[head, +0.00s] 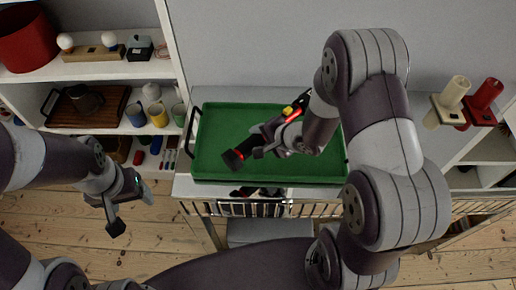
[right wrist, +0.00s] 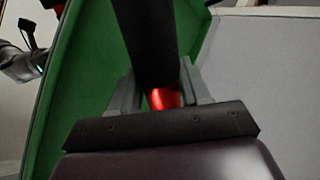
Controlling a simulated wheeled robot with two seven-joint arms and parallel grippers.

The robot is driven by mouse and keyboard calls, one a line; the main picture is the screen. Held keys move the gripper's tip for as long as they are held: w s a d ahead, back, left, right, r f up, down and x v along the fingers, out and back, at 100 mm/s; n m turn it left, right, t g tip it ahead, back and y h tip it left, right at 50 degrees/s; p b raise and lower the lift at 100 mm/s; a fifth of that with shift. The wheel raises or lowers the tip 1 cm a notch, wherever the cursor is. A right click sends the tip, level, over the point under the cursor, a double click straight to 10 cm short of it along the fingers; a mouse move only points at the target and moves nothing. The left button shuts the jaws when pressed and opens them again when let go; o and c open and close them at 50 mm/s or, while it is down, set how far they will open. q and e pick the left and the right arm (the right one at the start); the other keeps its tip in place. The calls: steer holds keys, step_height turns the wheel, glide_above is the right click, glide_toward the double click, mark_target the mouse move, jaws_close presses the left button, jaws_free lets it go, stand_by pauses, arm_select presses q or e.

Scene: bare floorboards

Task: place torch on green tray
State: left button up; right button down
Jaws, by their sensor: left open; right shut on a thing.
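The torch (head: 233,159) is a dark rod with a red band, held over the green tray (head: 215,173). My right gripper (head: 258,147) is shut on it, above the left-middle part of the tray. In the right wrist view the torch (right wrist: 143,40) runs up from between the fingers, its red part (right wrist: 164,98) between them. I cannot tell whether the torch touches the tray floor. The tray is empty where it shows; my right arm hides part of its right side. My left gripper (head: 122,212) is open and empty, left of the tray and lower in the picture.
The tray lies on a white stand with a metal rail (head: 305,209) along its front. Dark items (head: 257,192) lie by that rail. Shelves (head: 110,70) with cups and a wooden tray stand at left. Cream and red holders (head: 447,103) are at right. Floorboards show in front.

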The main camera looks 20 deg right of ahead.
steer(key=shift+w+a+f, duration=0.15)
steer(key=shift+a+f, duration=0.2)
steer(key=shift+f, duration=0.15)
steer(key=shift+w+a+f, duration=0.15)
steer(key=shift+a+f, duration=0.2)
steer(key=shift+f, duration=0.15)
steer(key=f, duration=0.3)
steer(key=shift+s+b, duration=0.25)
steer(key=shift+b, duration=0.15)
arm_select(q)
steer(key=shift+w+f, duration=0.25)
steer(key=shift+f, duration=0.35)
arm_select(e)
steer(key=shift+w, duration=0.15)
arm_select(q)
steer(key=shift+s+f, duration=0.1)
steer(key=shift+f, duration=0.05)
arm_select(e)
steer(key=shift+f, duration=0.4)
steer(key=c, duration=0.5)
jaws_free()
steer(key=shift+f, duration=0.1)
